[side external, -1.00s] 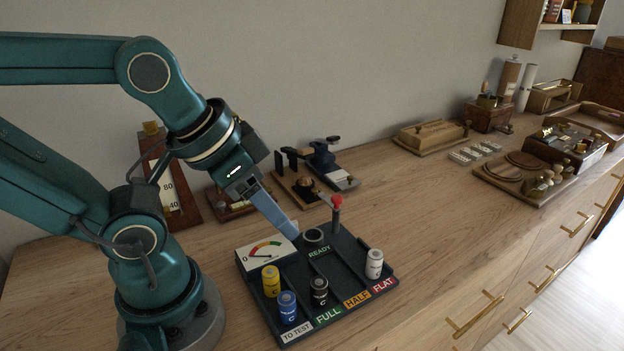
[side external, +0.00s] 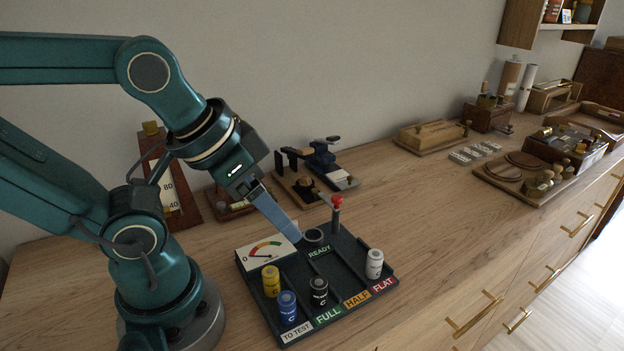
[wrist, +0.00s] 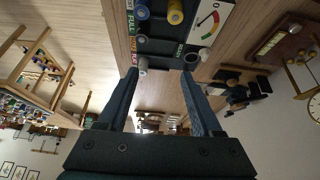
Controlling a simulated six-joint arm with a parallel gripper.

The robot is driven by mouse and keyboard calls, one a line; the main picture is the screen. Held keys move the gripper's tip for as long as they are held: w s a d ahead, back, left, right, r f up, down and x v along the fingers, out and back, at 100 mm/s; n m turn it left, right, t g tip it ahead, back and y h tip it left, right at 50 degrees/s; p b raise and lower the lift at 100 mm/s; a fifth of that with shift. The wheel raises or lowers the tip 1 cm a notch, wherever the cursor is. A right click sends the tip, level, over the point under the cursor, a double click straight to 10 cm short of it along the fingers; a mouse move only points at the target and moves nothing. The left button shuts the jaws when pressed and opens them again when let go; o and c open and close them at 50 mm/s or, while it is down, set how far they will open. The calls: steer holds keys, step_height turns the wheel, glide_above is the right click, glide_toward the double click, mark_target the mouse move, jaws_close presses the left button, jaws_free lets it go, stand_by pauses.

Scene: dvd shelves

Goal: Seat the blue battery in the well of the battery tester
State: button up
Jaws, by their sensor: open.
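The blue battery (side external: 287,306) stands upright in the TO TEST lane of the dark battery tester (side external: 344,271), in front of the yellow battery (side external: 271,281). The tester's well (side external: 314,236) is a round ring beside the READY label and looks empty. My gripper (side external: 297,238) is above the tester's back part, close to the well and the dial, with nothing between its fingers. In the wrist view its two fingers (wrist: 160,78) are wide apart. The blue battery also shows at the top of the wrist view (wrist: 142,12).
A black battery (side external: 319,291) stands in the FULL lane and a white battery (side external: 374,263) in the FLAT lane. A red-knobbed lever (side external: 337,203) rises behind the well. Small instruments (side external: 310,170) stand near the wall.

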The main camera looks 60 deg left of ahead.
steer(key=n+g, duration=0.2)
steer(key=g, duration=0.3)
glide_above(287, 296)
steer(key=f, duration=0.5)
steer(key=shift+w+a+f, duration=0.1)
steer(key=shift+w+f, duration=0.1)
steer(key=shift+s+f, duration=0.15)
steer(key=shift+f, duration=0.1)
steer(key=shift+s+f+m+g, duration=0.1)
steer(key=shift+f+m+g, duration=0.2)
steer(key=shift+f, duration=2.35)
jaws_close()
